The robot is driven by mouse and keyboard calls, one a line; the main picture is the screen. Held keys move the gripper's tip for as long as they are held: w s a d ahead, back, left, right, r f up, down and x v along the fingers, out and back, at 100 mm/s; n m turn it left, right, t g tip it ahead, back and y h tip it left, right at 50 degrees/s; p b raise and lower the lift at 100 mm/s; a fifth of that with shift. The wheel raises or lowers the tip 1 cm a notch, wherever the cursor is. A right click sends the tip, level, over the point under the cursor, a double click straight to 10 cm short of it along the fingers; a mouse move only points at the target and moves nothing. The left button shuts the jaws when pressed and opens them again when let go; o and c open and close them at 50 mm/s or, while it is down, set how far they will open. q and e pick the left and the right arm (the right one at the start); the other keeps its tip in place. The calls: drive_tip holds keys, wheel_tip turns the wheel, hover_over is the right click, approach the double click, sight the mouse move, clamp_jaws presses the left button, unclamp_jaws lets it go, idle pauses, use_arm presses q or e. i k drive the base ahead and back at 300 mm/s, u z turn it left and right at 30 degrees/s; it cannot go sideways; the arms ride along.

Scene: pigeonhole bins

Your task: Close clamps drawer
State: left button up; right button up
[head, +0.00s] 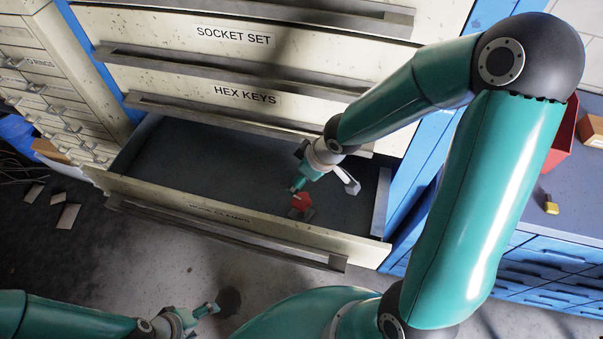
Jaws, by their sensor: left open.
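The clamps drawer (165,195) is the lowest one in view and is pulled well out. Its label (218,214) is dark and only partly readable, ending in "CLAMPS". A long grey handle (220,236) runs along its front. A small red object (301,202) lies inside, near the front wall. My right gripper (322,184) is over the drawer's inside, right of the middle, with fingers spread, close above the red object. My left gripper (207,310) is open and empty low in the picture, in front of the drawer and apart from its handle.
Above are shut drawers labelled "HEX KEYS" (245,94) and "SOCKET SET" (234,36), with protruding handles. Small-drawer cabinets (60,95) stand at left. A blue bench (565,195) at right holds a red bin (562,140) and a yellow item (551,206).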

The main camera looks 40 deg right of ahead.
sight(235, 182)
drive_tip(key=k, duration=1)
